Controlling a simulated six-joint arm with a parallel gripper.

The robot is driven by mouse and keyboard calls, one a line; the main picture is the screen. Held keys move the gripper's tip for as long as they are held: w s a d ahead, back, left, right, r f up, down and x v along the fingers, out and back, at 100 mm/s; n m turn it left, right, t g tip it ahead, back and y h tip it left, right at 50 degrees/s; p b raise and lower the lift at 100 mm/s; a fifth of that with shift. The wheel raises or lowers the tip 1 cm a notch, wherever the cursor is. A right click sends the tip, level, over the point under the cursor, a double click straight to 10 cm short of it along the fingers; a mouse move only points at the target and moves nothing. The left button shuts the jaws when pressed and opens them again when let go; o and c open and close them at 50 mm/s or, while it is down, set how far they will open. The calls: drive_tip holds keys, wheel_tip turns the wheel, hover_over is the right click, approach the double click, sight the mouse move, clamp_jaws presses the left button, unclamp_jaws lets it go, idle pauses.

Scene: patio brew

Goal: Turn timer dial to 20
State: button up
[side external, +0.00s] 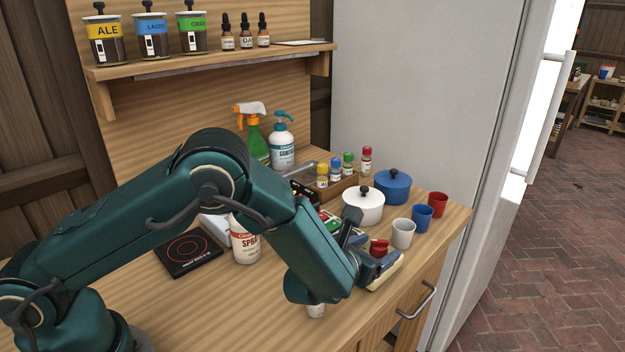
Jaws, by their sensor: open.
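My gripper (368,246) is at the end of the teal arm, low over the front right of the wooden counter (185,305). Its jaws are open, with one dark finger standing up toward the white pot. A small red object (379,246) shows right beside the jaws; I cannot tell whether they touch it. I cannot make out a timer dial or its numbers. My forearm and wrist hide part of the counter. A dark box (303,190) behind the arm is partly covered, and I cannot tell what it is.
A white lidded pot (363,209), a blue pot (393,188) and white (403,234), blue (422,216) and red (438,204) cups crowd the right. A spray can (245,243) and black hot plate (188,252) stand left. A cream object (386,272) lies by the gripper.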

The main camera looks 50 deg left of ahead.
clamp_jaws()
drive_tip(key=shift+d+n+y, duration=0.15)
drive_tip(key=shift+n+y, duration=0.35)
drive_tip(key=n+y, duration=0.2)
drive_tip(key=n+g+y, duration=0.1)
drive_tip(key=shift+w+d, duration=0.1)
drive_tip(key=shift+d, duration=0.15)
drive_tip(key=shift+d+n+g+y, duration=0.1)
drive_tip(key=shift+n+g+y, duration=0.4)
drive_tip(key=shift+n+y, duration=0.4)
drive_tip(key=shift+w+n+g+y, duration=0.25)
drive_tip(key=shift+n+g+y, duration=0.8)
drive_tip(key=shift+y, duration=0.25)
unclamp_jaws()
